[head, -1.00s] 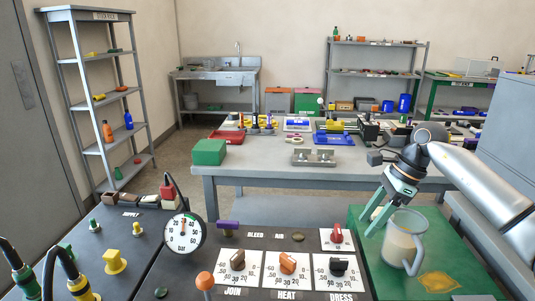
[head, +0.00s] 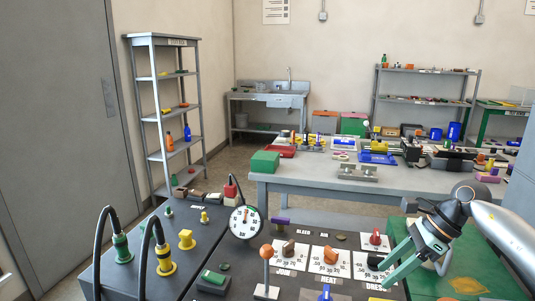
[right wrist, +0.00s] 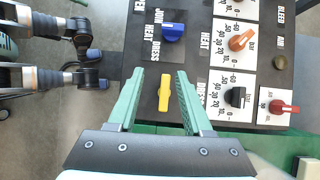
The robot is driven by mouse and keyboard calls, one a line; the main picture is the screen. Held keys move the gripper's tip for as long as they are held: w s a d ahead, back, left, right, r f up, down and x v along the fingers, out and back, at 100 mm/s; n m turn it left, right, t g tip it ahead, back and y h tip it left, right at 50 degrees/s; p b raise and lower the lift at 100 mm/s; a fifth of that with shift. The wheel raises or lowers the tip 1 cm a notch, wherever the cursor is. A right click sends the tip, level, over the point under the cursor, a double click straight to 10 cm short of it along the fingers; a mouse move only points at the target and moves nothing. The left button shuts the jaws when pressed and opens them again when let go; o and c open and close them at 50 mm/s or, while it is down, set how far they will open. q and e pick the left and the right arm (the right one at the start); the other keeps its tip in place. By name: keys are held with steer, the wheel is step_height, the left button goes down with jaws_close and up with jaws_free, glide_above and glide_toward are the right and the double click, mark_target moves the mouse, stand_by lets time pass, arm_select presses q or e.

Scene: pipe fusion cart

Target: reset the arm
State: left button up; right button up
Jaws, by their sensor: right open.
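My right gripper (head: 396,268) is over the right part of the dark control panel (head: 345,258), in front of the DRESS dial. Its green fingers are apart. In the right wrist view, the open gripper (right wrist: 160,98) has nothing clasped; a yellow knob (right wrist: 164,95) on the panel shows between the fingers, beyond them. A blue knob (right wrist: 173,32), an orange knob (right wrist: 240,40), a black knob (right wrist: 237,98) and a red knob (right wrist: 284,107) show above and right. My left gripper is in neither current view.
A pressure gauge (head: 245,222) and an upright orange-topped lever (head: 267,253) stand on the cart's left side. Hoses with a green fitting (head: 122,248) and a yellow fitting (head: 164,262) rise further left. A green mat (head: 475,262) lies right of the panel. A grey workbench (head: 310,181) stands behind.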

steer(key=s+a+m+t+y+p, duration=0.2)
steer(key=a+m+t+y+p, duration=0.15)
steer(key=a+m+y, duration=0.45)
steer(key=s+a+m+t+y+p, duration=0.2)
steer(key=a+m+t+y, duration=0.15)
steer(key=a+m, duration=0.75)
steer(key=s+d+f+m+t+h+p, duration=0.1)
steer(key=s+d+f+m+t+h, duration=0.4)
steer(key=m, duration=0.6)
steer(key=s+d+f+m+t+h+p, duration=0.1)
steer(key=f+m+t+h+p, duration=0.1)
steer(key=f+m+h, duration=0.65)
arm_select(q)
step_height(320, 180, up, 8)
steer(key=a+p, duration=0.1)
steer(key=a, duration=0.2)
steer(key=shift+s+n+t+y, duration=0.3)
steer(key=shift+y, duration=0.1)
arm_select(e)
steer(key=s+d+f+m+g+h, duration=0.1)
steer(key=s+d+f+m+g, duration=0.1)
steer(key=s, duration=0.5)
steer(key=s+d+f+m+g+h, duration=0.1)
steer(key=s+d+f+m+g, duration=0.1)
steer(key=s+f+m, duration=0.4)
steer(key=shift+s+f+m+g, duration=0.25)
steer(key=shift+s+m+g, duration=0.65)
steer(key=shift+m, duration=0.35)
